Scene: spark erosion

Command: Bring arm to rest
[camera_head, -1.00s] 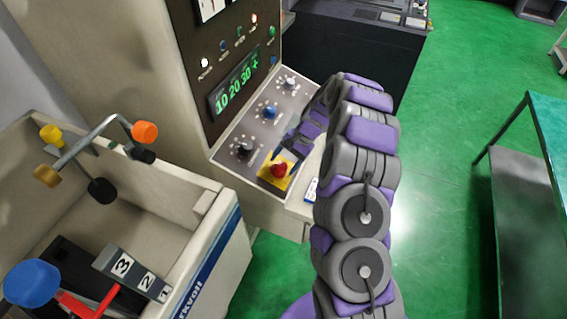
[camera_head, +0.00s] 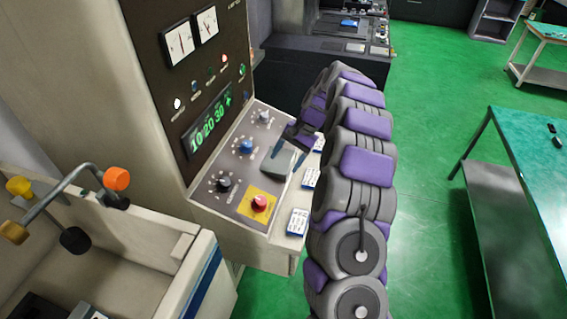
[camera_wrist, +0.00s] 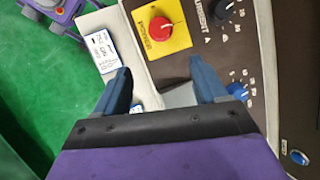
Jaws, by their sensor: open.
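My arm, grey and purple, rises at the right of the head view and bends over toward the control panel (camera_head: 239,158). My gripper (camera_head: 288,161) hangs over the panel's right side, to the right of the knobs. In the wrist view my gripper (camera_wrist: 158,82) has its two blue fingers apart with nothing held between them. The red power button on its yellow plate (camera_head: 259,202) lies nearer the camera than my gripper. In the wrist view the red button (camera_wrist: 161,30) shows beyond the fingertips.
White labelled cards (camera_head: 298,222) lie on the ledge beside the panel. A tank with a bent pipe and an orange knob (camera_head: 117,179) stands at the left. A green-topped table (camera_head: 520,140) stands at the right. Green floor (camera_head: 420,130) lies open between them.

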